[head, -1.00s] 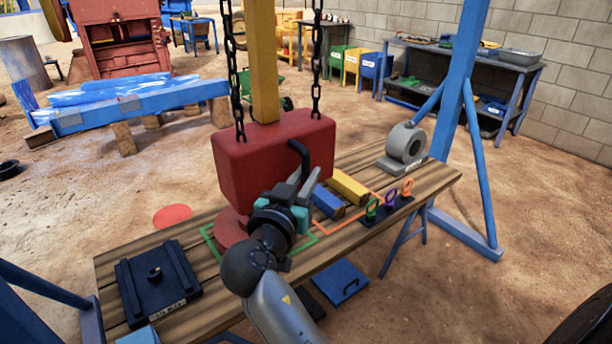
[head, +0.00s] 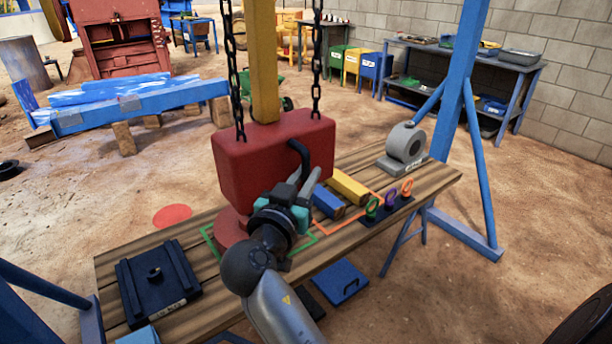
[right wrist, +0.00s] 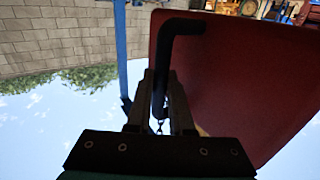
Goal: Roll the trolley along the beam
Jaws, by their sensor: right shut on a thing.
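A red block (head: 255,165) hangs from two black chains (head: 316,70) above the wooden bench. A bent black handle (head: 301,154) sticks out of its near face; it also shows in the right wrist view (right wrist: 164,60). My right gripper (head: 303,180) is at this handle, in front of the block, with its fingers shut on the handle's lower part. The fingers (right wrist: 160,100) stand on both sides of the bar in the right wrist view. The chains run out of the top of the head view, so no trolley or overhead beam shows. My left gripper is not in view.
The bench (head: 355,226) carries a black plate (head: 157,279), blue and yellow bars, a rack of coloured rings (head: 389,202) and a grey round device (head: 405,147). A blue post (head: 460,90) stands right. A yellow bar (head: 262,60) rises behind the block.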

